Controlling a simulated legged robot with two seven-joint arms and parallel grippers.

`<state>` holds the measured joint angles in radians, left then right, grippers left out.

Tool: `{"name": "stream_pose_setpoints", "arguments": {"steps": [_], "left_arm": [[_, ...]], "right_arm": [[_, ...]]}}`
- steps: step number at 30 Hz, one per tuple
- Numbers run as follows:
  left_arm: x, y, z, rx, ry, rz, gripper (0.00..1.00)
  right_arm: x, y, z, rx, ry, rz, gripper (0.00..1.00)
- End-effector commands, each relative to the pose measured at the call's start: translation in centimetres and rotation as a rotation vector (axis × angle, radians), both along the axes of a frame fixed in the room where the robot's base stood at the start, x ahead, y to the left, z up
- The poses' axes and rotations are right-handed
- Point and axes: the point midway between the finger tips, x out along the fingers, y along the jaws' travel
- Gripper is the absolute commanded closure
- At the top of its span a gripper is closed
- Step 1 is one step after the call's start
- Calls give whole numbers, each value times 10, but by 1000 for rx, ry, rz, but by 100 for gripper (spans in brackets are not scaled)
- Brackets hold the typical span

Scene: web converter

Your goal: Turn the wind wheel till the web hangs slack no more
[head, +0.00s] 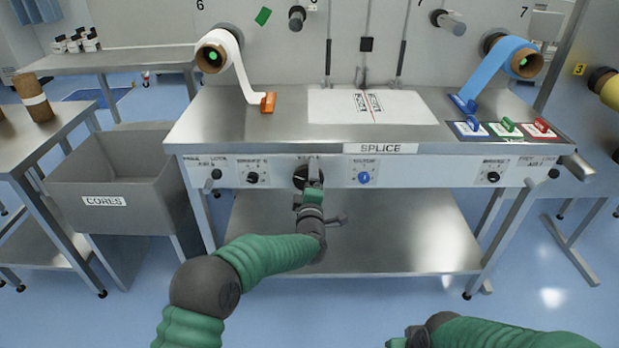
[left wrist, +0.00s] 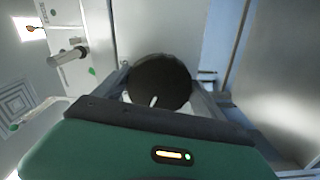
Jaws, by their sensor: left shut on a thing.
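A black wheel (head: 301,177) sits on the front panel of the steel splice table. My left gripper (head: 313,178) is shut on it from the front. In the left wrist view the round black wheel (left wrist: 160,82) lies between the fingers, with a short white mark near its lower edge. A white web (head: 241,72) runs from a roll at the back left down to an orange clamp (head: 267,102). A blue web (head: 490,68) runs from a roll at the right to a blue clamp (head: 463,103). My right gripper (head: 398,342) is low at the bottom edge, mostly cut off.
Several smaller knobs, including a blue knob (head: 364,177), line the panel. A white splice sheet (head: 370,107) lies on the table top. Coloured handles (head: 505,127) stand at the right. A grey cores bin (head: 110,172) stands at the left. The lower shelf is empty.

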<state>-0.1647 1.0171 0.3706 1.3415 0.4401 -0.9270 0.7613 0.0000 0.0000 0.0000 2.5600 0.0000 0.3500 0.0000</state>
Motion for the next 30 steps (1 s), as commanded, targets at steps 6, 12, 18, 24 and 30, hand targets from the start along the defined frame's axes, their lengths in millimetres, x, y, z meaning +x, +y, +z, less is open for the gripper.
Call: {"name": "stream_pose_setpoints", "arguments": {"steps": [6, 12, 18, 24, 30], "left_arm": [[-2, -5, -7, 87, 13, -9, 60], [-2, -5, -9, 121, 15, -10, 60], [-3, -5, -10, 127, 17, -11, 60], [-3, -5, -10, 126, 18, -11, 60], [-2, -3, -8, 125, 13, -8, 0]], "right_arm": [[0, 0, 4, 0, 0, 0, 0], [0, 0, 5, 0, 0, 0, 0], [0, 0, 5, 0, 0, 0, 0], [0, 0, 5, 0, 0, 0, 0], [0, 0, 5, 0, 0, 0, 0]]}}
